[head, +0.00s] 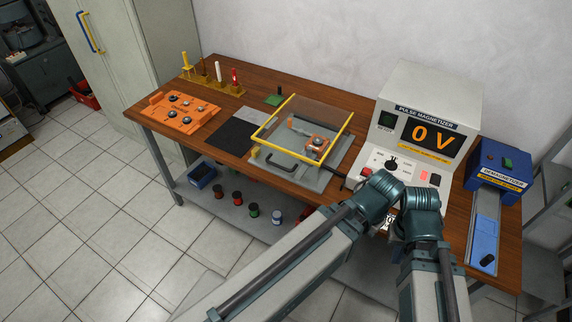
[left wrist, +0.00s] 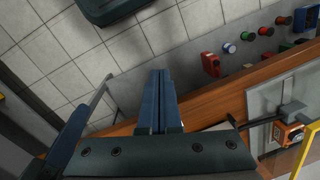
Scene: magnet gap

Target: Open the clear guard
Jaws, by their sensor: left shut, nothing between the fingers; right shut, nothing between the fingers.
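The clear guard (head: 303,111) is a see-through cover with a yellow frame, lying over the grey fixture plate (head: 318,180) on the table. Inside it is an orange clamp (head: 317,146). A dark bar handle (head: 284,164) shows at the front. A corner of the yellow frame shows in the left wrist view (left wrist: 301,152), at the lower right. My left gripper (left wrist: 158,73) is shut and empty, apart from the guard, in front of the table edge. In the head view my arms end near the magnetizer's front, right of the guard; the right gripper's fingertips are hidden there.
The pulse magnetizer (head: 436,114) reads 0 V. A blue demagnetizer (head: 501,167) stands at the right. An orange tray (head: 178,112), dark mat (head: 233,136) and yellow rack (head: 201,86) are left of the guard. Several spools stand on the lower shelf (head: 207,202).

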